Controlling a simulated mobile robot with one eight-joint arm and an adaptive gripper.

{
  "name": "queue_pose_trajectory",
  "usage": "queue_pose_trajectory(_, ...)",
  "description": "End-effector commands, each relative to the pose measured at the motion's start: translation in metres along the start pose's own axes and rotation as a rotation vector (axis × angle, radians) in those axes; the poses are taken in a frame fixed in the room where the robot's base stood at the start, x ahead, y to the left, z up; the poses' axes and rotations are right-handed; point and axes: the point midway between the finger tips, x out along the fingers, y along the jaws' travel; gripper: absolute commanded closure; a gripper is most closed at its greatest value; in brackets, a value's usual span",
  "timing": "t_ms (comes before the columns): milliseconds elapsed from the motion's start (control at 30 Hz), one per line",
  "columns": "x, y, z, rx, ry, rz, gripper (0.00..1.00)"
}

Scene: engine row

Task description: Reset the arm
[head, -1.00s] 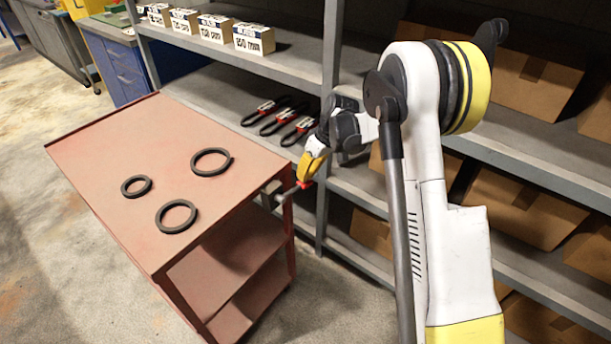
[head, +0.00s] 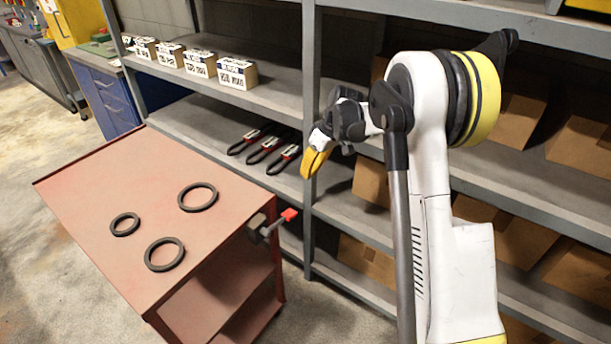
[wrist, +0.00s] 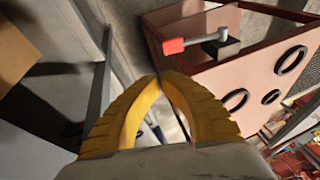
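My gripper (head: 313,163) has yellow fingers and hangs in front of the shelf upright, right of the red cart. In the wrist view, the fingertips of my gripper (wrist: 159,77) meet, with nothing seen held between them. A lever with a red end (head: 288,215) sticks out from a dark block at the cart's right edge. The lever's red end also shows in the wrist view (wrist: 174,46), apart from the fingers. My arm bends down to the gripper from the right.
The red cart (head: 95,200) carries three dark rings (head: 164,254). Grey shelves (head: 180,105) hold several labelled boxes (head: 237,74), three dark belts (head: 284,160) and cardboard boxes (head: 588,145). A shelf upright (head: 311,90) stands close behind the gripper.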

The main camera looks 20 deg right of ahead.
Motion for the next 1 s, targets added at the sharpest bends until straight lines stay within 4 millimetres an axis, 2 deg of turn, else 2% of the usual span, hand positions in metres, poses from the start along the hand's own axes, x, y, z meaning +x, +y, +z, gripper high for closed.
queue_pose_trajectory(333,0.0,-0.001,0.0,0.0,0.0,0.001,1.0)
queue_pose_trajectory(467,-0.015,-0.013,0.001,0.018,0.003,0.02,1.0)
queue_pose_trajectory(567,-0.041,-0.036,0.004,0.051,0.014,0.06,1.0)
queue_pose_trajectory(733,-0.095,-0.09,0.024,0.136,0.053,0.158,1.0)
queue_pose_trajectory(900,-0.135,-0.143,0.059,0.217,0.112,0.25,1.0)
queue_pose_trajectory(1000,-0.15,-0.171,0.085,0.259,0.154,0.3,1.0)
